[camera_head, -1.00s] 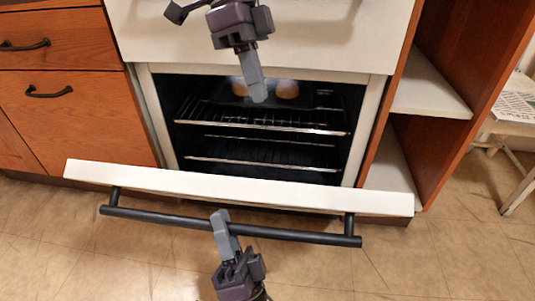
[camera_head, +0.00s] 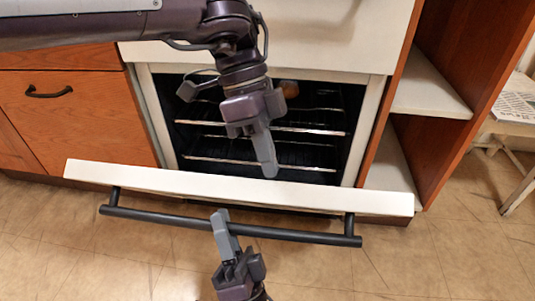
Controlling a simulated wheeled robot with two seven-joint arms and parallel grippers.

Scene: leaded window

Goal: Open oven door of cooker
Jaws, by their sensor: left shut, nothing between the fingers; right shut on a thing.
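The cooker's white oven door (camera_head: 130,176) is tilted part way open, its top edge well out from the oven opening. A dark bar handle (camera_head: 290,234) runs along its outer face. My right gripper (camera_head: 222,222) comes up from the bottom and is shut on the handle near its middle. My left gripper (camera_head: 268,170) is shut and empty, its fingers pointing down in front of the oven opening, just above the door's top edge. The oven interior (camera_head: 300,152) is dark with wire racks, partly hidden by my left arm.
Wooden drawers (camera_head: 85,110) with dark handles stand left of the cooker. An open wooden shelf unit (camera_head: 428,92) is at the right, with a light stool (camera_head: 512,130) beyond it. The tiled floor (camera_head: 420,265) in front is clear.

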